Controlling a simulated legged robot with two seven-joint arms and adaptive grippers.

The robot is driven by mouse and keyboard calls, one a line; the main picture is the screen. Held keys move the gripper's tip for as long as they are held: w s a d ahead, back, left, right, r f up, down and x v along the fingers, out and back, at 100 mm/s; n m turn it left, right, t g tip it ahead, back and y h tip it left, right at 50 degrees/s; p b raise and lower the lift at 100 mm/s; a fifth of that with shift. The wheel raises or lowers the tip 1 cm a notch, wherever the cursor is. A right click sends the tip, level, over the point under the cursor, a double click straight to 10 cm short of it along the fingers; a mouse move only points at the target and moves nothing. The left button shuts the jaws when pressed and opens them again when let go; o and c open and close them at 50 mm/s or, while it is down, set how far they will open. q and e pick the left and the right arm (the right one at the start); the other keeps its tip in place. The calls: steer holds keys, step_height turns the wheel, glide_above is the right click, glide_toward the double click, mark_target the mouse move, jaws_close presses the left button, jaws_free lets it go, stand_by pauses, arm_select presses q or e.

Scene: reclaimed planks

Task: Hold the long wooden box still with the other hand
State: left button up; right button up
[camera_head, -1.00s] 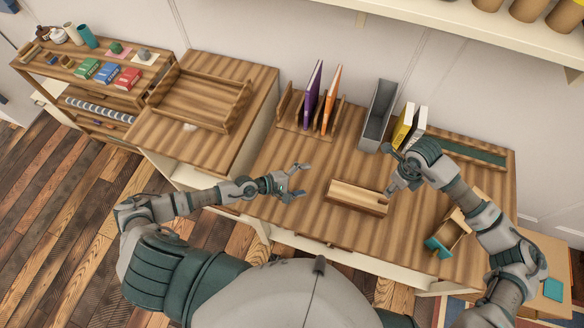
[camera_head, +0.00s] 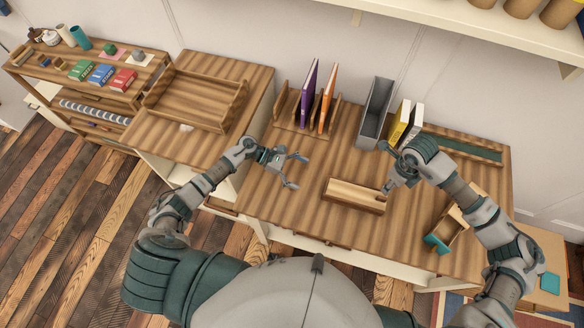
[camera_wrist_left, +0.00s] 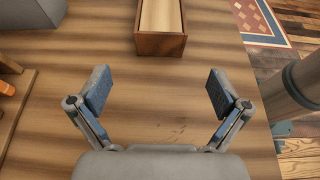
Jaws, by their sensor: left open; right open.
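The long wooden box (camera_head: 355,196) is an open, narrow box lying on the desk near its front. In the left wrist view its dark end wall (camera_wrist_left: 160,45) faces me, ahead of the fingers. My left gripper (camera_head: 300,171) is open and empty, to the left of the box and apart from it. Its two spread fingers show in the left wrist view (camera_wrist_left: 157,92). My right gripper (camera_head: 386,190) is open at the box's right end; I cannot tell whether it touches the box.
A wooden sorter (camera_head: 292,122) with purple and orange folders stands at the back. A grey holder (camera_head: 375,112) and yellow and white books (camera_head: 405,128) are beside it. A wooden holder with a teal part (camera_head: 441,240) is at the right. The desk left of the box is clear.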

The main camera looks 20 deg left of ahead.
mark_target(332, 189)
arm_select(q)
steer(key=x, duration=1.3)
steer(key=shift+a, duration=0.1)
steer(key=shift+c, duration=1.2)
steer(key=c, duration=0.9)
steer(key=shift+c, duration=0.2)
arm_select(e)
steer(key=o, duration=0.4)
steer(key=shift+c, duration=0.2)
